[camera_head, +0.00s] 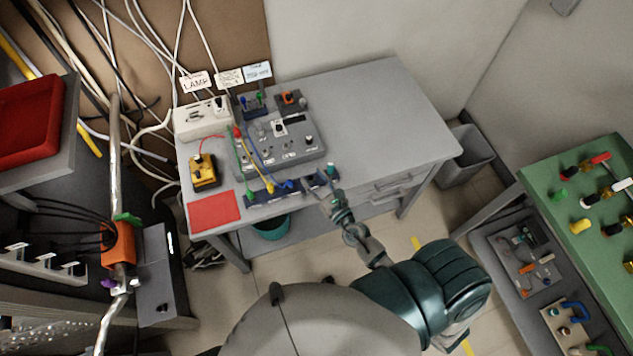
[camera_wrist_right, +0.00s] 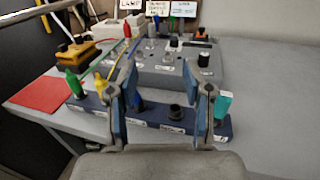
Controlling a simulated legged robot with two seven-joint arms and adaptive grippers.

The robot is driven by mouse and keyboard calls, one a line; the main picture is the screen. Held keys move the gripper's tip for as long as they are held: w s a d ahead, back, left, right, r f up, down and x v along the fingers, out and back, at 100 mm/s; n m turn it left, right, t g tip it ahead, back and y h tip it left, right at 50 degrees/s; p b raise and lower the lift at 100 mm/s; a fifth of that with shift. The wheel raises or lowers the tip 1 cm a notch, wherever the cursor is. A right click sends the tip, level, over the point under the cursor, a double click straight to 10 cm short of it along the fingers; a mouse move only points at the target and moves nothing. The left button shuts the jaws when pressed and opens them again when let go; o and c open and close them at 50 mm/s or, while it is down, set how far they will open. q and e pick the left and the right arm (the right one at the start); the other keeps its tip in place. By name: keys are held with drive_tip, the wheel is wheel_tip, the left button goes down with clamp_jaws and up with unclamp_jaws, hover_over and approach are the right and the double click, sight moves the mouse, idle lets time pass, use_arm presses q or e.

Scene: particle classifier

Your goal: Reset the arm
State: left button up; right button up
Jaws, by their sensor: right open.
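My right arm (camera_head: 420,290) reaches from the lower right of the head view toward the front edge of the grey table. My right gripper (camera_head: 334,199) is just off that edge, by the right end of a dark blue holder strip (camera_head: 262,197). In the right wrist view, the right gripper (camera_wrist_right: 158,88) has its two fingers apart with nothing held between them. The strip (camera_wrist_right: 150,118) lies beyond the fingers, with green, yellow and blue plugs at its left and a teal piece (camera_wrist_right: 223,104) at its right. The fingers hide parts of the strip. My left gripper is in neither view.
A grey control box (camera_head: 280,140) with knobs and cables stands on the table (camera_head: 370,110), beside a yellow device (camera_head: 204,172) and a red mat (camera_head: 214,211). The table's right half is clear. A green panel (camera_head: 590,200) stands at far right, shelving at left.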

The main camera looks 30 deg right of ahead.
drive_tip(key=s+d+m+g+h, duration=0.45)
drive_tip(key=d+m+h, duration=0.65)
drive_tip(key=m, duration=1.3)
drive_tip(key=s+a+f+m+g+y, duration=0.1)
drive_tip(key=s+f+m+g+y, duration=0.2)
drive_tip(key=s+f+m+g, duration=0.4)
drive_tip(key=s+a+m+g+y, duration=0.3)
drive_tip(key=s+a+m+y, duration=0.2)
drive_tip(key=s+a, duration=0.35)
wheel_tip(320, 180, down, 28)
drive_tip(key=s+g, duration=0.1)
drive_tip(key=s, duration=0.2)
drive_tip(key=s+d+f+g, duration=0.1)
drive_tip(key=s+d+f, duration=0.2)
drive_tip(key=s+f, duration=1.2)
drive_tip(key=shift+s+f+n, duration=0.15)
drive_tip(key=shift+s+n, duration=0.15)
drive_tip(key=shift+s, duration=0.7)
